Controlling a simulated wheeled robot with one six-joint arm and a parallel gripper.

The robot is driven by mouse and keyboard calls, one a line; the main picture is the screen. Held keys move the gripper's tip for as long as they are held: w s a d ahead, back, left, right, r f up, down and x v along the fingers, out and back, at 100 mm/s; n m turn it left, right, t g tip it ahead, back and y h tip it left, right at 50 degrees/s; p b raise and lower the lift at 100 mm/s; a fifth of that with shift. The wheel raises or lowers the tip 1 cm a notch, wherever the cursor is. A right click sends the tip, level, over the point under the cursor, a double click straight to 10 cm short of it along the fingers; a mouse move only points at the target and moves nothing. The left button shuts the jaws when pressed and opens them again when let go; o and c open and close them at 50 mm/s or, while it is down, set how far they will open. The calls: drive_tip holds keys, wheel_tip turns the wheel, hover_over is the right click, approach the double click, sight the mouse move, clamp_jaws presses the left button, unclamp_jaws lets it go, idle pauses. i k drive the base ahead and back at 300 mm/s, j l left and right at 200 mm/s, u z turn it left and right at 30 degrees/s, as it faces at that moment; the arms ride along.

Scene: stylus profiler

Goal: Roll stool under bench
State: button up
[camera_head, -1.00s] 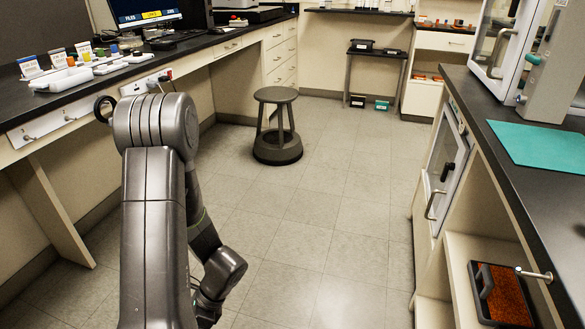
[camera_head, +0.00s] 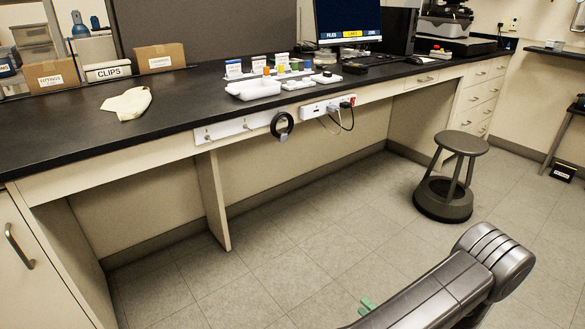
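The stool (camera_head: 446,183) is a grey step stool with a round seat, splayed legs and a wide dark ring base. It stands upright on the floor at the right, in front of the bench's drawers and knee space. The bench (camera_head: 160,117) has a black top and cream front and runs across the view, with open knee spaces below. My arm crosses the lower right, in front of and apart from the stool. My gripper is mostly hidden behind the arm; small green pieces show beside it, and I cannot tell whether they are its fingertips.
An upright panel (camera_head: 213,203) divides the open spaces under the bench. A power strip (camera_head: 326,107) with cords and a black ring (camera_head: 282,126) hang on the bench front. Drawers (camera_head: 481,98) stand behind the stool. The floor (camera_head: 290,250) between arm and bench is clear.

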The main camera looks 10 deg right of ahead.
sight(444, 199)
drive_tip(key=i+l, duration=0.15)
drive_tip(key=l, duration=0.2)
drive_tip(key=i+l, duration=0.15)
drive_tip(key=l, duration=0.2)
drive_tip(key=i+l, duration=0.1)
drive_tip(key=l, duration=0.25)
drive_tip(key=i+l, duration=0.15)
drive_tip(key=l, duration=0.25)
drive_tip(key=i+l, duration=0.15)
drive_tip(key=l, duration=0.2)
drive_tip(key=i+l, duration=0.15)
drive_tip(key=l, duration=0.2)
drive_tip(key=i+l, duration=0.15)
drive_tip(key=l, duration=0.3)
drive_tip(key=i+l, duration=0.15)
drive_tip(key=l, duration=0.35)
drive_tip(key=i+l, duration=0.1)
drive_tip(key=l, duration=0.35)
drive_tip(key=i+l, duration=0.15)
drive_tip(key=l, duration=0.3)
drive_tip(key=i+l, duration=0.15)
drive_tip(key=l, duration=0.35)
drive_tip(key=i+l, duration=0.15)
drive_tip(key=l, duration=0.3)
drive_tip(key=i+l, duration=0.1)
drive_tip(key=l, duration=0.4)
drive_tip(key=i+l+u, duration=0.1)
drive_tip(key=l, duration=0.35)
drive_tip(key=i, duration=0.05)
